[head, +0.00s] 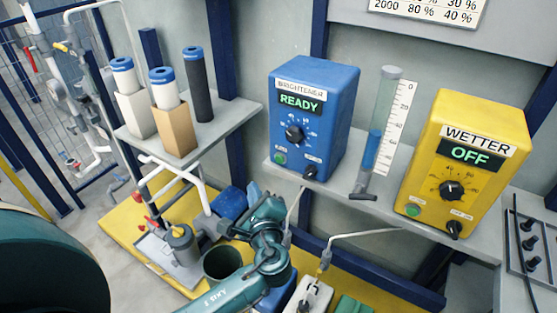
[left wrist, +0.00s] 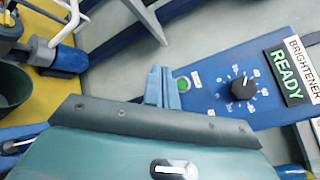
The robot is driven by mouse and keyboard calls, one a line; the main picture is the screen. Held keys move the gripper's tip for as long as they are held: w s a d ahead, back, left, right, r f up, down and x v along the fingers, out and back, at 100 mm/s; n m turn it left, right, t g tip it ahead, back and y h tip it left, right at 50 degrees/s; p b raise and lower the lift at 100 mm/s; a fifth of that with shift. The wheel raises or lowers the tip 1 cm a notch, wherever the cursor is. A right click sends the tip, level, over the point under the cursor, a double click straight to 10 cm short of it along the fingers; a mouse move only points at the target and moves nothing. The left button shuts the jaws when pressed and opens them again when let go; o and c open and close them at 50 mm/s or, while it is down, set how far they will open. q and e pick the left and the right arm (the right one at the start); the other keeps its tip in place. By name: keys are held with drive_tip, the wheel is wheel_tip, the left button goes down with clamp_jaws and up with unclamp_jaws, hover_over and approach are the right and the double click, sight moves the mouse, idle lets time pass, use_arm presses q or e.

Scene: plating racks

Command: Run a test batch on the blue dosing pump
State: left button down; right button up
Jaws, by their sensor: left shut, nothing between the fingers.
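The blue dosing pump (head: 330,95), labelled BRIGHTENER, stands on the grey shelf, and its display (head: 299,102) reads READY. Its front has a black dial (head: 294,133), a green button (head: 280,158) and a black switch (head: 310,172). My left gripper (head: 254,190) is shut and empty, below and left of the pump's front. In the left wrist view, the pump's face (left wrist: 215,105) lies to the right. The closed light-blue fingertips (left wrist: 160,72) appear just left of the green button (left wrist: 183,84). Contact cannot be told. My right gripper is not in view.
A yellow WETTER pump (head: 475,130) reading OFF stands to the right. Between the pumps is a clear measuring tube (head: 385,115) with blue liquid and a scale. A side shelf (head: 215,125) holds several filter cartridges. Pipes and a dark bucket (head: 222,262) lie below.

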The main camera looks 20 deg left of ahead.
sight(280, 159)
use_arm(q)
drive_tip(key=w+b, duration=0.1)
drive_tip(key=w, duration=0.1)
drive_tip(key=w+b, duration=0.1)
drive_tip(key=w, duration=0.2)
drive_tip(key=w+d+b, duration=0.1)
drive_tip(key=w, duration=0.2)
drive_tip(key=shift+w, duration=0.25)
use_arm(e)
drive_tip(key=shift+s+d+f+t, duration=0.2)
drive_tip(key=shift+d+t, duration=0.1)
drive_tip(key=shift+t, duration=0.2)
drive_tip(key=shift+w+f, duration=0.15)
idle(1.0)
use_arm(q)
drive_tip(key=shift+w, duration=0.15)
drive_tip(key=shift+w+d, duration=0.1)
drive_tip(key=shift+w, duration=0.15)
